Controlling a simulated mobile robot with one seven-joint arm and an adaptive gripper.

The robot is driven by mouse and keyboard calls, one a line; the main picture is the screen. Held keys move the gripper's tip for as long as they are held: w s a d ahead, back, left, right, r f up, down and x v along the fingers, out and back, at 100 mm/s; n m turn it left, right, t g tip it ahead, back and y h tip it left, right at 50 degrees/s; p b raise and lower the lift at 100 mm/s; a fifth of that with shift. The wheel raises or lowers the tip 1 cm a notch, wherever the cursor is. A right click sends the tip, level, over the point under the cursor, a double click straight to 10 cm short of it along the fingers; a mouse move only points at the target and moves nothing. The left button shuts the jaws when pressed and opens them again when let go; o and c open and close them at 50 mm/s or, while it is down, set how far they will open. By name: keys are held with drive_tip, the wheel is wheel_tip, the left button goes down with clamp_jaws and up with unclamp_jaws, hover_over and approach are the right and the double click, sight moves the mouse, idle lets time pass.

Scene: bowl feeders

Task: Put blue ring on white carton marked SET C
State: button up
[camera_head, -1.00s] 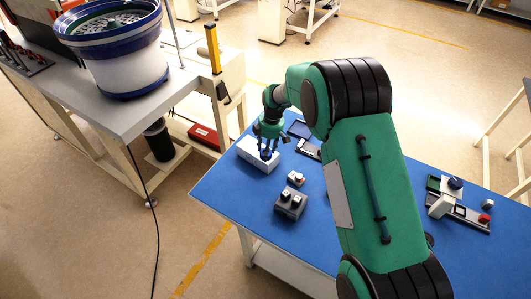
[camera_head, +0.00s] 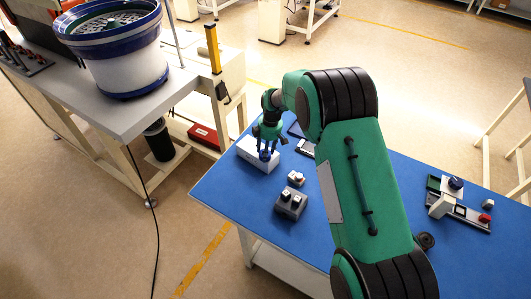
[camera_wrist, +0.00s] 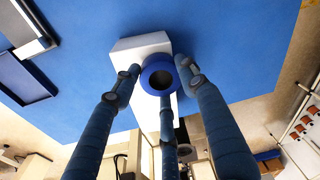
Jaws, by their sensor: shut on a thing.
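The blue ring (camera_wrist: 157,60) is between the fingertips of my gripper (camera_wrist: 160,78), which is shut on it. The white carton (camera_wrist: 135,51) lies directly behind the ring in the wrist view; whether they touch I cannot tell. In the head view, my gripper (camera_head: 267,141) points down over the carton (camera_head: 250,153), with the blue ring (camera_head: 264,155) low at the carton's top. The carton stands near the far left edge of the blue table (camera_head: 232,187). No SET C marking is readable.
A grey block with two knobs (camera_head: 291,203) and a smaller white-topped part (camera_head: 296,178) stand in front of the carton. A fixture (camera_head: 460,212) stands at the right. Dark trays (camera_wrist: 25,80) lie beside the carton. A bowl feeder (camera_head: 130,65) stands at the left.

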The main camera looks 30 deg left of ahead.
drive_tip(key=shift+f, duration=0.2)
drive_tip(key=o, duration=1.2)
drive_tip(key=shift+f, duration=0.1)
wheel_tip(320, 180, up, 12)
drive_tip(key=d, duration=0.1)
drive_tip(key=shift+w+p, duration=0.3)
drive_tip(key=shift+p, duration=0.05)
drive_tip(key=shift+d, duration=0.1)
idle(0.4)
